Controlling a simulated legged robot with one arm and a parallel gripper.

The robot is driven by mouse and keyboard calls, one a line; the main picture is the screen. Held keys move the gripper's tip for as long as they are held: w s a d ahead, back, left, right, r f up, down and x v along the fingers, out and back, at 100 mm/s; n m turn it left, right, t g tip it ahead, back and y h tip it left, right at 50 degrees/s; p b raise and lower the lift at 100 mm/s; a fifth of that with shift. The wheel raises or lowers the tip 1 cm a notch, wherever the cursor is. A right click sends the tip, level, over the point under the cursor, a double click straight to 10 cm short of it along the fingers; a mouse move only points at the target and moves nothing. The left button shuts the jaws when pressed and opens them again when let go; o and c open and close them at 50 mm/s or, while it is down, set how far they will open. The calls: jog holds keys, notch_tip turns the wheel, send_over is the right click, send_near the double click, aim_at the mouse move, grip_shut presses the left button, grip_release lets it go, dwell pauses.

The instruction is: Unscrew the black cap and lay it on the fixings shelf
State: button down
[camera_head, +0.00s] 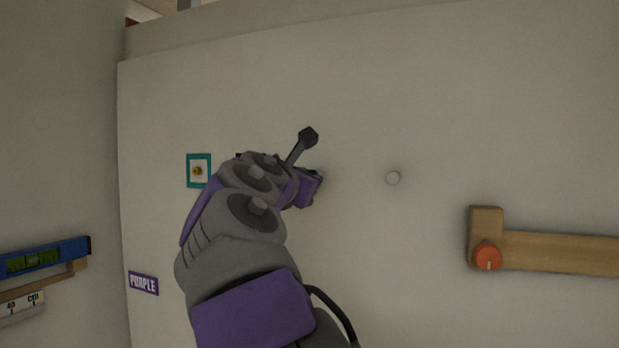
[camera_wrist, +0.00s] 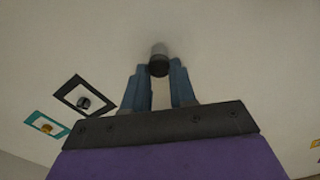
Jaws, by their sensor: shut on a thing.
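The black cap (camera_wrist: 158,69) is a small dark cylinder at the top centre of the wrist view. It sits at the near end of a pale grey stub (camera_wrist: 158,49) that stands out from the wall. My gripper (camera_wrist: 159,74) is shut on the cap, one blue-grey finger on each side. In the head view my gripper (camera_head: 318,180) is close to the wall and mostly behind my arm, and the cap is hidden there. I cannot tell which piece is the fixings shelf.
A teal frame with a brass knob (camera_head: 198,171) is on the wall at left. A black frame (camera_wrist: 68,98) holds a dark knob. A blue level (camera_head: 45,257) is at far left.

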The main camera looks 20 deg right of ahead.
jog(key=n, duration=0.3)
jog(key=shift+d+f, duration=0.1)
jog(key=shift+f, duration=0.1)
jog(key=c, duration=1.3)
grip_release()
jog(key=shift+o, duration=0.8)
jog(key=shift+d+r, duration=0.1)
jog(key=shift+d, duration=0.1)
